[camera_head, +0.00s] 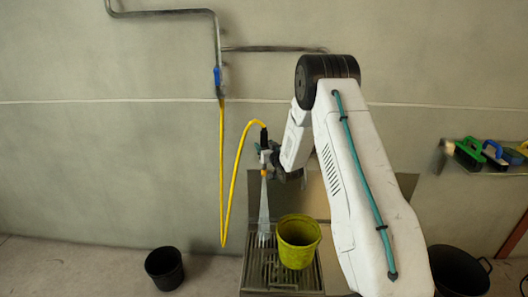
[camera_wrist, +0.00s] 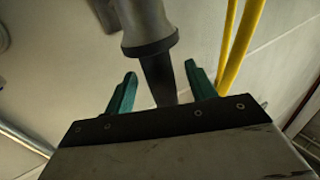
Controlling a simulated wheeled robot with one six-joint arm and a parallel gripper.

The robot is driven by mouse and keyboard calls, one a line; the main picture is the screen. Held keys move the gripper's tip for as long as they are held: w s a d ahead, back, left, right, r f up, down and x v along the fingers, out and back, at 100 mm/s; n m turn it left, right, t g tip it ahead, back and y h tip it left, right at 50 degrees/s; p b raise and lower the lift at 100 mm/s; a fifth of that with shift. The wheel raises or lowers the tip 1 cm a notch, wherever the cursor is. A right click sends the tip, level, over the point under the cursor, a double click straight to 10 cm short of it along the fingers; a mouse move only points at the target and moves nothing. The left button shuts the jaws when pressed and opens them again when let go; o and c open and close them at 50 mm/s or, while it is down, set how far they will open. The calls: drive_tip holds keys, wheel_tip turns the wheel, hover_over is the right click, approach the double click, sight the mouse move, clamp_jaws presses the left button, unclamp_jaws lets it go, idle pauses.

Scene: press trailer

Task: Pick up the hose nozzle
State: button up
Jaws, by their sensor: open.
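The hose nozzle (camera_head: 264,158) is upright at the end of the yellow hose (camera_head: 236,172), above the sink, with its dark end up. A pale streak that looks like water spray fans down from it. My gripper (camera_head: 274,160) is right beside the nozzle in the head view. In the wrist view my gripper (camera_wrist: 160,82) is open, its two teal fingers apart. A dark, handle-like part of the nozzle (camera_wrist: 157,72) shows between the fingers, under a wider grey part. Neither finger is clearly touching it.
A yellow-green bucket (camera_head: 298,242) stands on the sink's grating (camera_head: 258,272). The hose hangs in a loop from a blue valve (camera_head: 218,78) on the wall pipe. A black bucket (camera_head: 164,268) is on the floor at left. Brushes (camera_head: 495,153) sit on a shelf at right.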

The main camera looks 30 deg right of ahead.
drive_tip(key=shift+w+d, duration=0.1)
drive_tip(key=shift+w, duration=0.85)
drive_tip(key=c, duration=1.1)
drive_tip(key=shift+o, duration=0.2)
drive_tip(key=shift+r, duration=0.1)
wheel_tip(320, 180, up, 31)
drive_tip(key=shift+r, duration=0.2)
idle(0.7)
drive_tip(key=shift+s, duration=0.1)
drive_tip(key=s+a, duration=0.5)
drive_tip(key=s, duration=0.3)
drive_tip(key=shift+a, duration=0.3)
idle(0.4)
drive_tip(key=shift+s, duration=0.1)
